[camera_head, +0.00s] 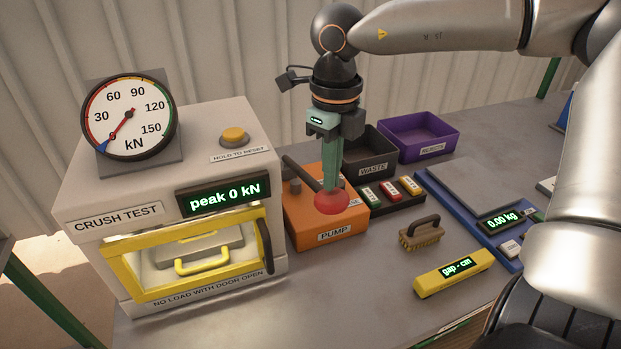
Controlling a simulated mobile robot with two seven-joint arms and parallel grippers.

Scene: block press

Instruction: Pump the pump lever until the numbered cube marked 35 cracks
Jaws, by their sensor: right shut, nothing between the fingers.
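The orange pump (300,219) sits right of the crush test press (85,190). Its dark pump lever (300,171) ends in a red knob (331,203), low over the pump's front part. My right gripper (331,187) points down with its fingers shut and empty, its tips at the top of the red knob; I cannot tell whether they touch it. The press display (223,196) reads "peak 0 kN" and the round gauge (128,115) needle points low, near zero. The yellow-framed door (124,279) covers the chamber. No cube marked 35 is visible. My left gripper is out of view.
A yellow button (234,137) tops the press. Behind the pump are a dark waste bin (374,168) and a purple rejects bin (420,150). Small coloured blocks (390,189), a brush (420,238), a yellow gap gauge (428,281) and a scale (470,186) lie to the right.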

